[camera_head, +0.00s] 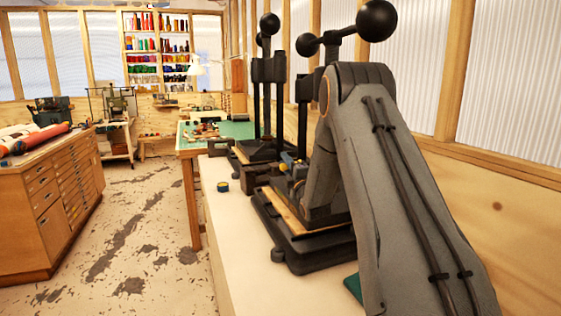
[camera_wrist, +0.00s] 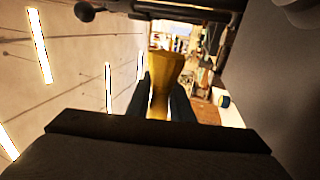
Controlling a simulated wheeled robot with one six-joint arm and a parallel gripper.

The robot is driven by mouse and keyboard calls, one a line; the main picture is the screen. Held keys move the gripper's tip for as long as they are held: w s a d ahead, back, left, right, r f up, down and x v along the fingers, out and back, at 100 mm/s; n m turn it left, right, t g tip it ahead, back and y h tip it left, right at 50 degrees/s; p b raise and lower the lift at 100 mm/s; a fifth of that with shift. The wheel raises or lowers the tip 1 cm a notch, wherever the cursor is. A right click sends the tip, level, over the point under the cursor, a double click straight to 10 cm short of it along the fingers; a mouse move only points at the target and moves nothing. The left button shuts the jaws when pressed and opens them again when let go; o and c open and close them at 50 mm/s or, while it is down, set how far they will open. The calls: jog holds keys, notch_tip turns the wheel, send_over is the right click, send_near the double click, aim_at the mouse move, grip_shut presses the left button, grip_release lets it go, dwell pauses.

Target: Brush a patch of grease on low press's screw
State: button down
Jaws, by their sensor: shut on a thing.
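Two black presses stand on the pale bench, a near press (camera_head: 305,238) and a far press (camera_head: 268,68); I cannot tell which one the task calls low. My arm hides much of the near press, including most of its middle, and I cannot make out grease on its screw. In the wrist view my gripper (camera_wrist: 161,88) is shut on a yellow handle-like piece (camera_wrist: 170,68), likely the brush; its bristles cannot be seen. Dark press parts (camera_wrist: 185,10) cross the top of the wrist view, apart from the yellow piece.
A small blue and yellow roll (camera_head: 223,187) lies on the bench (camera_head: 232,255) left of the near press. A green-topped table (camera_head: 230,130) stands beyond. A wooden drawer cabinet (camera_head: 55,190) is at left, with open floor (camera_head: 150,225) between. A panelled wall runs along the right.

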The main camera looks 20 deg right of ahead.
jog(key=shift+s+d+b, duration=0.15)
jog(key=shift+d+b, duration=0.25)
jog(key=shift+d, duration=1)
jog(key=shift+s+d+b, duration=0.1)
jog(key=shift+d+b, duration=0.25)
jog(key=shift+d, duration=1)
jog(key=shift+d+b, duration=0.45)
jog(key=shift+d, duration=0.6)
jog(key=shift+r, duration=6.15)
jog(key=shift+f+b, duration=6.05)
jog(key=shift+f, duration=0.25)
notch_tip(320, 180, up, 7)
jog(key=p, duration=0.1)
jog(key=shift+f, duration=0.2)
